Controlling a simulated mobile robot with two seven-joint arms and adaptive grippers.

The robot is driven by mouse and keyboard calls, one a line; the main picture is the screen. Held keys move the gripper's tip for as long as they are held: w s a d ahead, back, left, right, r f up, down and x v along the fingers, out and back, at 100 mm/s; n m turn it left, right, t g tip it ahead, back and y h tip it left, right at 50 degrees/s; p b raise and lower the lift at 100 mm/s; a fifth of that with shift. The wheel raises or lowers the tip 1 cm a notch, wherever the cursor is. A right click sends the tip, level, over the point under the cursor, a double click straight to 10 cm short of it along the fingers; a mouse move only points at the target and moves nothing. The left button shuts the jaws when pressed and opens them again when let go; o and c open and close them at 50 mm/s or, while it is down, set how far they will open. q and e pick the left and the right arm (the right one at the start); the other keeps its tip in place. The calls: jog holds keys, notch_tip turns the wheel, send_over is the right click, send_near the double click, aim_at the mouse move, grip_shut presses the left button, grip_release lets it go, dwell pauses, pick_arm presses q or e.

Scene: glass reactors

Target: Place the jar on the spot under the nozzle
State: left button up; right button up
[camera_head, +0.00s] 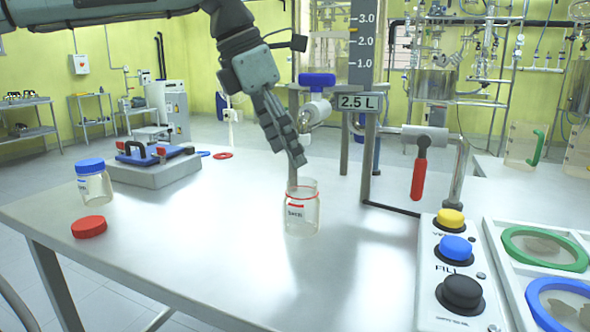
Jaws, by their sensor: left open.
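A clear glass jar (303,216) with a red ring at its neck and a small label stands upright and uncapped on the metal table (190,258). My left gripper (299,160) points down just above and behind the jar's mouth. Its fingers are seen edge-on, open, and no object shows between them. The nozzle with its valve (315,108) and blue handle (317,80) is behind the jar, to the right of my gripper. I cannot make out a marked spot under it. My right gripper is not in view.
A blue-capped jar (95,188) and a red lid (88,227) are at the table's left. A button panel (455,290) and a red lever (418,180) are at right. The front middle is clear.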

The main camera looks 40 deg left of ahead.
pick_arm(q)
jog(key=v, duration=0.5)
jog(key=shift+r, duration=0.1)
jog(key=shift+c, duration=0.4)
dwell(1.8)
